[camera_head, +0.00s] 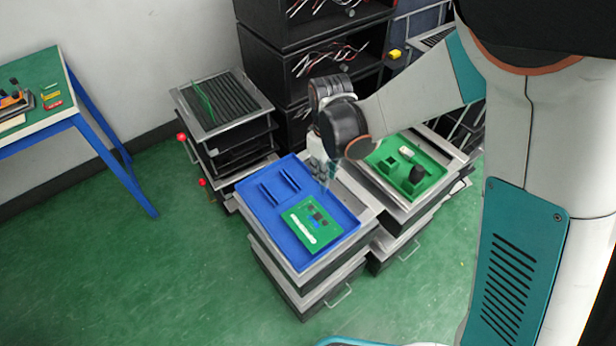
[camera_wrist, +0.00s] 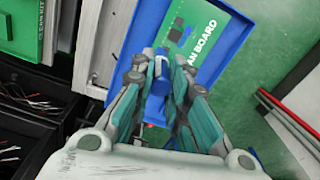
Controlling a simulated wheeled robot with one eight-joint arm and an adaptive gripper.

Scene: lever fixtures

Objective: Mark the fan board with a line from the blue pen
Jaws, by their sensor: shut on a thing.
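The green fan board (camera_head: 318,235) lies in the blue tray (camera_head: 265,217), with dark parts and a white label on it. In the wrist view the board (camera_wrist: 212,62) shows at the top, partly cut off, with the words "AN BOARD" readable. My gripper (camera_head: 323,172) is over the back right part of the tray. In the wrist view my gripper (camera_wrist: 161,72) is shut on the blue pen (camera_wrist: 160,86), which sits between the fingers and points toward the tray near the board's edge. I cannot tell whether its tip touches anything. No pen line can be made out on the board.
A green tray (camera_head: 434,180) with a black piece and a small white item stands right of the blue tray. A slotted rack (camera_head: 232,108) holding a green board is at back left. Dark cabinets (camera_head: 300,45) with wires stand behind. The green floor at front left is clear.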

